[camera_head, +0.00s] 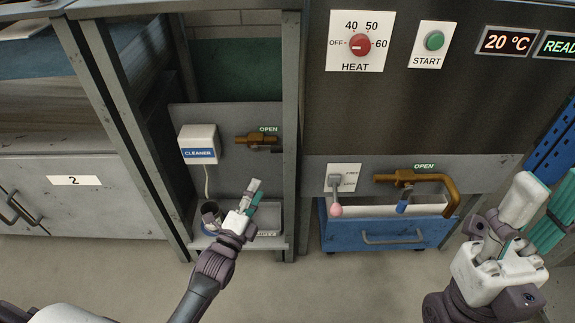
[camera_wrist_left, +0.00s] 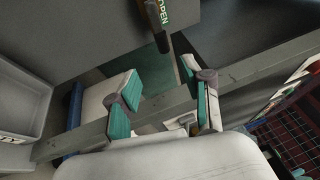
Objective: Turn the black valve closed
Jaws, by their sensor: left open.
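The black valve (camera_head: 262,148) is a dark lever on a brass tap (camera_head: 246,139) on the grey back panel of the left bay. A green OPEN label (camera_head: 268,129) sits just above it. In the left wrist view the brass tap (camera_wrist_left: 152,12) is at the top edge, partly cut off. My left gripper (camera_head: 251,195) is open and empty, in front of the bay and below the valve, apart from it. Its spread fingers also show in the left wrist view (camera_wrist_left: 165,98). My right gripper (camera_head: 540,205) is at the right edge, away from the valve, with its opening unclear.
A white CLEANER box (camera_head: 198,144) hangs left of the valve. A metal post (camera_head: 290,130) separates the bay from a second brass tap (camera_head: 395,178) with a blue lever (camera_head: 404,203). A pink-tipped switch (camera_head: 335,208) and blue drawer (camera_head: 385,236) are to the right.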

